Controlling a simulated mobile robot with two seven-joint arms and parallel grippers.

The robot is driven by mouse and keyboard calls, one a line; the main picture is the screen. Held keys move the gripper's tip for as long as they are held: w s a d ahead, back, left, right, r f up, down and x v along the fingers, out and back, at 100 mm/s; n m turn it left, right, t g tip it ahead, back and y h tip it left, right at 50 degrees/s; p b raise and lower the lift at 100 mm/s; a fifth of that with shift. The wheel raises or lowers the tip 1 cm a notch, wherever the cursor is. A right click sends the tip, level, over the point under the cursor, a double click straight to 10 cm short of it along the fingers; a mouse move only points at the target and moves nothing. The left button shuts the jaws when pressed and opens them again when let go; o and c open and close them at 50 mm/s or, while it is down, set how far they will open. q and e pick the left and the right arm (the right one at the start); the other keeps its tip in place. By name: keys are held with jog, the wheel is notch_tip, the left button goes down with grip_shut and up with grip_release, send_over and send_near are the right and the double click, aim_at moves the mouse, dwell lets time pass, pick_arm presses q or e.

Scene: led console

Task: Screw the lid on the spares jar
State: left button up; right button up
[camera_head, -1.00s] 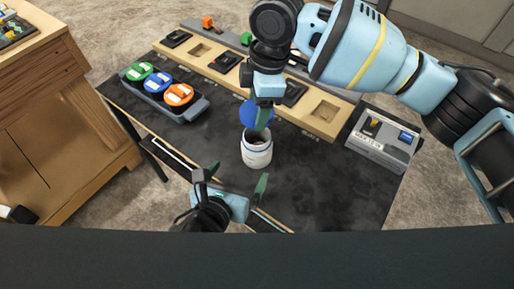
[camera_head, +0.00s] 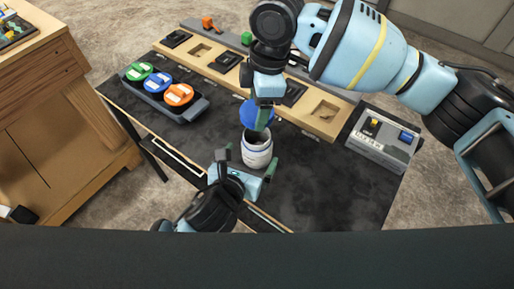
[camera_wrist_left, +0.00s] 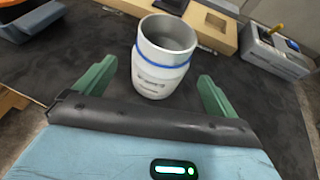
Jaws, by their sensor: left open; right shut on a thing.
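The spares jar (camera_head: 257,153) is white with a blue band and stands upright and open on the dark table. It also shows in the left wrist view (camera_wrist_left: 163,62), with its mouth uncovered. My left gripper (camera_head: 250,166) is open at the jar's near side. In the left wrist view its green fingers (camera_wrist_left: 156,88) are to either side of the jar's near part, with gaps. My right gripper (camera_head: 264,117) is shut on the blue lid (camera_head: 250,113) and holds it above and just behind the jar, apart from it. The gripper hides part of the lid.
A grey tray (camera_head: 200,107) with green, blue and orange lids is at the back left. A wooden board (camera_head: 323,125) with recesses runs along the back. A grey box (camera_head: 383,137) stands at the right. The table's front right is clear.

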pick_arm(q)
jog(key=shift+x, duration=2.95)
jog(key=c, duration=1.5)
pick_arm(e)
jog(key=shift+f, duration=2.45)
